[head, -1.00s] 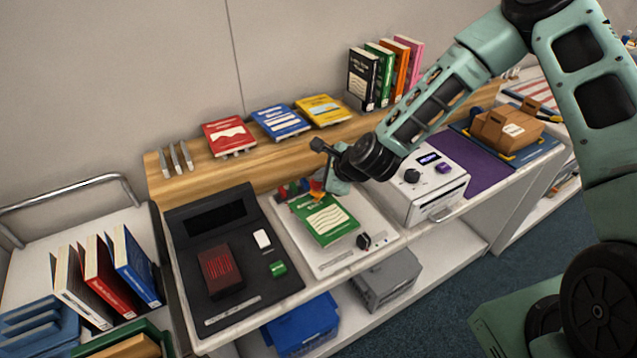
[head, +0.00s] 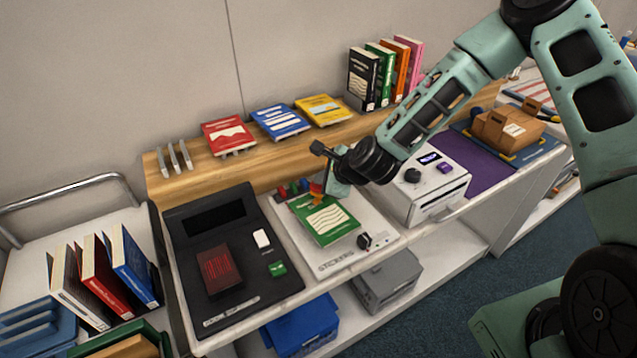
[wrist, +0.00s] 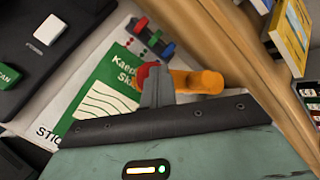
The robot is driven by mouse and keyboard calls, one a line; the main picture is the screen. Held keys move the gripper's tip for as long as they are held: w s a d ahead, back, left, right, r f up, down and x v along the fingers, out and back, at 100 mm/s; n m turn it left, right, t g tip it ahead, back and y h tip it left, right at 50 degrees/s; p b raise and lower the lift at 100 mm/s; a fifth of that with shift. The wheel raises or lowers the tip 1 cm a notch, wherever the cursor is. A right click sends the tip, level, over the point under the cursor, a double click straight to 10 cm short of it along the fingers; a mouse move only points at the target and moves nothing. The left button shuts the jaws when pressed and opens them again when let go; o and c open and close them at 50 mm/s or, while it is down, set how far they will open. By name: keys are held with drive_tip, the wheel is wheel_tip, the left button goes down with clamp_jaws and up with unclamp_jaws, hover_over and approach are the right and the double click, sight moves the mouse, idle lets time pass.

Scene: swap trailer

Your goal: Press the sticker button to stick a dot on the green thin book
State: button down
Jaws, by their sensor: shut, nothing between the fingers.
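The green thin book (head: 326,219) lies flat on the white sticker station (head: 340,262) in the head view. It also shows in the wrist view (wrist: 108,97), partly hidden by my gripper. My gripper (wrist: 156,75) is shut and empty, with its tips over the upper edge of the book. The tips overlap a red round part (wrist: 145,74) beside an orange arm-like piece (wrist: 200,82). I cannot tell whether they touch it. Red, green and blue blocks (wrist: 151,35) stand at the station's back. In the head view my gripper (head: 318,190) partly hides the orange piece.
A black scanner station (head: 225,255) with a green button stands to the left. A white machine (head: 430,190) with a knob stands to the right. Thin books (head: 280,122) lie on the wooden shelf behind. A trolley with books stands at the far left.

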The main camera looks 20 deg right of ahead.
idle(0.4)
drive_tip(key=shift+r+p, duration=0.85)
drive_tip(key=shift+r, duration=0.2)
wheel_tip(320, 180, up, 5)
drive_tip(key=p, duration=0.3)
drive_tip(key=shift+p, duration=0.3)
